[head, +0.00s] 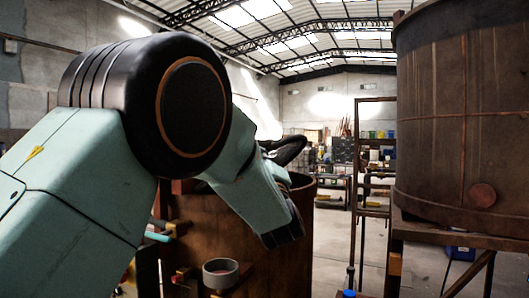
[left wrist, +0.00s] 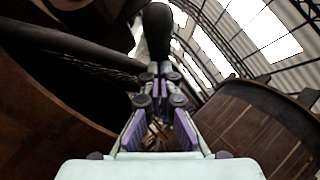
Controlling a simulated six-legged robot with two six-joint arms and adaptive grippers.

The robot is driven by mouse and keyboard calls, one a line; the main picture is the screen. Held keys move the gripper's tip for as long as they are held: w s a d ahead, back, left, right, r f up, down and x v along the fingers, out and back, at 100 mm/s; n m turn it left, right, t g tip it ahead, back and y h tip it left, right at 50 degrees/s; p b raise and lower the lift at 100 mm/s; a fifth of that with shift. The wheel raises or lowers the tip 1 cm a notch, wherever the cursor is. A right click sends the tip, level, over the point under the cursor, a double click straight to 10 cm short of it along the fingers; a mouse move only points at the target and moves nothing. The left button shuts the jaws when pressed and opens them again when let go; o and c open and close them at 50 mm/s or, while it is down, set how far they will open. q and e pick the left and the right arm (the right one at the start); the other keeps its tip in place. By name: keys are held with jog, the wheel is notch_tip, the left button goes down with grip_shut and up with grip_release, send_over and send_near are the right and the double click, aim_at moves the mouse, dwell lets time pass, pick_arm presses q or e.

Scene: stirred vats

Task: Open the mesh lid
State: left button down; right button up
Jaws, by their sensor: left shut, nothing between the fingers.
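A rust-brown vat (head: 285,250) stands in the middle of the head view, partly hidden behind my left arm. A dark curved piece (head: 290,149) shows above its rim; I cannot tell whether it belongs to the mesh lid. In the left wrist view the vat's brown wall (left wrist: 35,120) and a dark opening are at the left, crossed by a thick black bar (left wrist: 70,48). No mesh lid can be made out clearly. My left gripper (left wrist: 160,68) is shut and empty, its tips close to a dark upright post (left wrist: 157,30); contact cannot be told. My right gripper is not in view.
A large rusty tank (head: 460,120) on a metal stand is at the right. A narrow rack (head: 370,165) stands left of it. A small grey round cup (head: 221,272) sits at the vat's front. Open floor (head: 333,225) lies between vat and rack.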

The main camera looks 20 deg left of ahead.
pick_arm(q)
jog(key=a+r+p, duration=0.1)
jog(key=p, duration=0.1)
jog(key=a+r+n+g+p, duration=0.1)
jog(key=r, duration=0.1)
jog(key=a+r+n+p, duration=0.1)
jog(key=r+p, duration=0.1)
jog(key=shift+w+g+p, duration=0.1)
jog(key=shift+g+p, duration=0.2)
jog(key=shift+p, duration=0.05)
jog(key=a+r+n+g+p, duration=0.2)
jog(key=a+r+n+p, duration=0.1)
jog(key=a, duration=0.3)
jog(key=shift+a+r+p, duration=0.3)
jog(key=shift+r+p, duration=0.05)
jog(key=shift+p, duration=0.15)
jog(key=shift+w+d+f, duration=0.1)
jog(key=shift+d, duration=0.15)
